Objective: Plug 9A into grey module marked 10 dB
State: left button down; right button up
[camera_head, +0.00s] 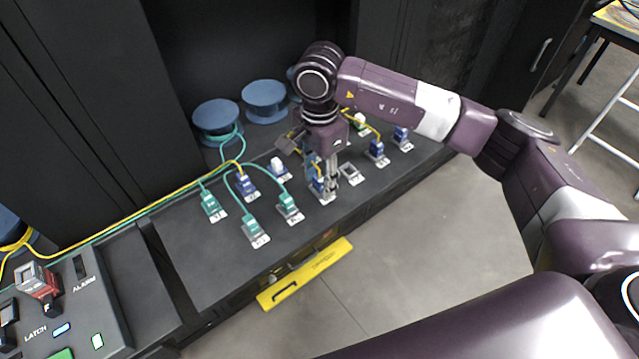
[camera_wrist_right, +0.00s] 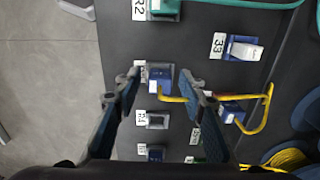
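My right gripper (camera_head: 328,182) points down over the front row of the dark panel. In the right wrist view its two fingers (camera_wrist_right: 160,82) stand apart, one on each side of a blue plug (camera_wrist_right: 159,80) with a yellow cable; gaps show on both sides. In the head view this blue plug (camera_head: 317,185) is partly hidden by the gripper. I cannot read 9A on any plug. A pale grey-white block (camera_head: 277,163) sits in a blue holder behind; it also shows in the wrist view (camera_wrist_right: 244,51). No 10 dB mark is legible. My left gripper is not in view.
An empty-looking socket (camera_head: 350,173) lies right of the gripper. Several green plugs (camera_head: 290,208) with cables stand to the left, blue ones (camera_head: 377,149) to the right. Blue spools (camera_head: 217,117) stand behind. A yellow cable runs close to the right gripper's finger.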

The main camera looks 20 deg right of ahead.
aim_at(319, 178)
grip_shut()
jog(key=shift+r, duration=0.15)
jog(key=shift+r+p, duration=1.4)
jog(key=shift+r, duration=1.45)
